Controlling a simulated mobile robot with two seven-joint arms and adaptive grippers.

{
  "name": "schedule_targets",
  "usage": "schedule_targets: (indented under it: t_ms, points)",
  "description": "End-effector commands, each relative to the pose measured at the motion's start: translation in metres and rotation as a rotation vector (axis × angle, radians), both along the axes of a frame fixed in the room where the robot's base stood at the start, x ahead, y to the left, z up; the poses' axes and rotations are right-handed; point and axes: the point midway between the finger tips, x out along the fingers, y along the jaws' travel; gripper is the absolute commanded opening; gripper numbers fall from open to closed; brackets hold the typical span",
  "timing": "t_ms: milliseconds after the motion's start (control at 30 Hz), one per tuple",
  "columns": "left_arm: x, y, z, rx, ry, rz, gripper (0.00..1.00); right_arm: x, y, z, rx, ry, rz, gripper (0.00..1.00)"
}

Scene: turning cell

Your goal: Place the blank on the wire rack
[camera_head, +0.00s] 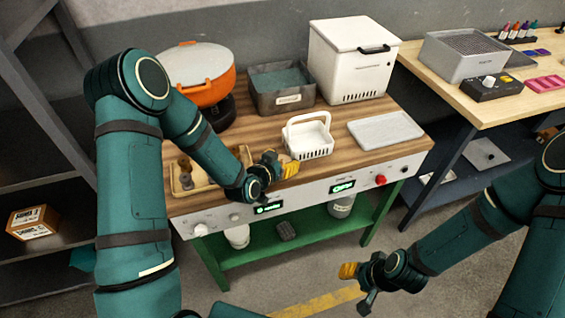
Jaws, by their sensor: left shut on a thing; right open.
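My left gripper (280,168) is over the front edge of the wooden bench, in front of the white basket. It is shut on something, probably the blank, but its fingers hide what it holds. A wooden tray (207,184) with brown turned pieces (185,172) lies at the bench's left front, partly behind my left arm. I cannot surely tell which thing is the wire rack; a flat pale grey rack-like tray (385,130) lies at the bench's right. My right gripper (357,284) is open and empty over the floor, in front of the bench.
A white handled basket (308,137) stands mid-bench. Behind are an orange lidded pot (205,88), a grey bin (282,90) and a white box (350,60). A second table (450,93) at right holds a grey mesh-topped box (467,55). Bare wood separates basket and pale tray.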

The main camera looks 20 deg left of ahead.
Motion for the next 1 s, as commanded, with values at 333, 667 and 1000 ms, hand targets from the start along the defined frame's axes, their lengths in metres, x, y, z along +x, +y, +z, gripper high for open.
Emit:
schedule_targets:
  t_ms: [333, 667, 1000]
  points:
    - [0.0005, 0.0002, -0.007, 0.0, -0.002, 0.001, 0.19, -0.0006, 0.0, -0.0021, 0.0, 0.002, 0.001, 0.47]
    - [0.0001, 0.0003, -0.0091, 0.0, -0.001, 0.001, 0.94, -0.0016, 0.0002, -0.0047, 0.0, 0.004, 0.003, 0.47]
    - [-0.0024, 0.0013, -0.0038, -0.001, 0.0, 0.001, 0.94, -0.0001, -0.0001, 0.0008, 0.0, 0.0, 0.0, 0.47]
